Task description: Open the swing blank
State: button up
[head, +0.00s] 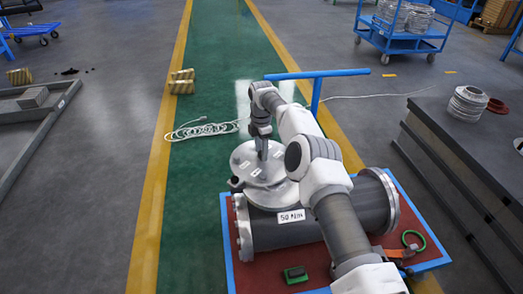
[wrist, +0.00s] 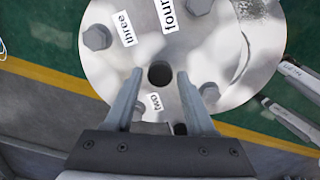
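The swing blank looks like the round grey plate (head: 244,157) with white labels, on top of the dark grey flanged shell (head: 285,234). In the wrist view the plate (wrist: 215,48) fills the upper middle, with bolt heads and labels reading "three", "four" and "two". My gripper (head: 262,157) points down over the plate. I cannot tell whether the fingertips touch the plate. My arm hides the plate's right side in the head view.
The shell lies on a blue-framed cart with a red top (head: 255,268) and a blue handle (head: 318,75). A green box (head: 295,274) and a green ring (head: 413,240) lie on it. A dark bench (head: 470,150) stands right.

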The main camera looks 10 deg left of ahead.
jog(key=shift+o, duration=0.6)
notch_tip(320, 180, up, 17)
jog(key=p, duration=0.7)
jog(key=shift+r+p, duration=0.2)
jog(key=shift+p, duration=0.15)
